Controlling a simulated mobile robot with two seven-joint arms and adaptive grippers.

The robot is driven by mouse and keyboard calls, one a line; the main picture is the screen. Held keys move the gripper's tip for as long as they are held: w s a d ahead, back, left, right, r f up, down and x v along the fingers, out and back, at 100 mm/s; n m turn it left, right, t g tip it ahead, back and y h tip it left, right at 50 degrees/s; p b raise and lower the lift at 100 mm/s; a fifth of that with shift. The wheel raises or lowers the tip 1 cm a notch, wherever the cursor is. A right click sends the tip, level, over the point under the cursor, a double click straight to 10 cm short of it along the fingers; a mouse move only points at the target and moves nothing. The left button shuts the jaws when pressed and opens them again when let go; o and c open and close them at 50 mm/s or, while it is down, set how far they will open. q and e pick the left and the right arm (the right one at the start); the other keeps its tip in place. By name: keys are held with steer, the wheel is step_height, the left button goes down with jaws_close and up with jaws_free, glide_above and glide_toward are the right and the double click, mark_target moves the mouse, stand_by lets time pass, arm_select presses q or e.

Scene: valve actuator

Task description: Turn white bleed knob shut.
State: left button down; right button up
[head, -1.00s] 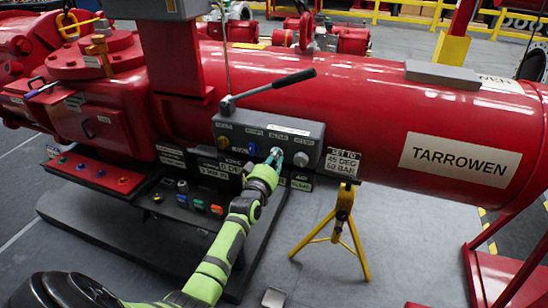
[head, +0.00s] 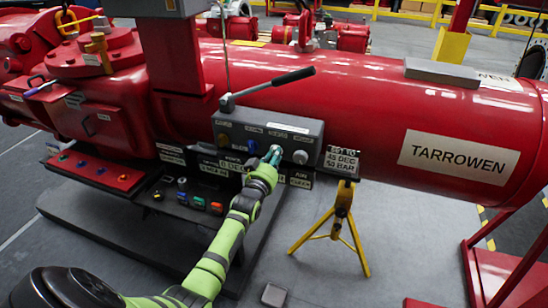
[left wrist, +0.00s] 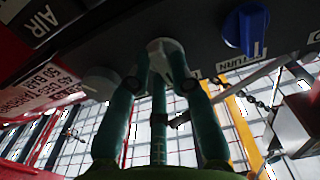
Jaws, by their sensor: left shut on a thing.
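A grey control box (head: 230,133) on the red cylinder carries a row of knobs. My left gripper (head: 273,153) is at the front of this box, shut on a white knob. In the left wrist view the gripper's green fingers (left wrist: 160,75) lie on both sides of the white knob (left wrist: 161,47). A second pale knob (head: 300,157) is just right of the gripper in the head view; it also shows in the left wrist view (left wrist: 101,84). A blue knob (head: 252,146) is on the held knob's other side. I cannot read which knob is labelled bleed.
A lever with a black handle (head: 293,77) sticks out above the box. A yellow stand (head: 342,212) is at the right. A lower panel with coloured buttons (head: 198,203) is below left of the gripper. The red cylinder (head: 370,105) fills the back.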

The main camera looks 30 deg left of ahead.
arm_select(q)
steer(key=c, duration=1.1)
jaws_free()
steer(key=v, duration=1.2)
steer(key=shift+a, duration=0.1)
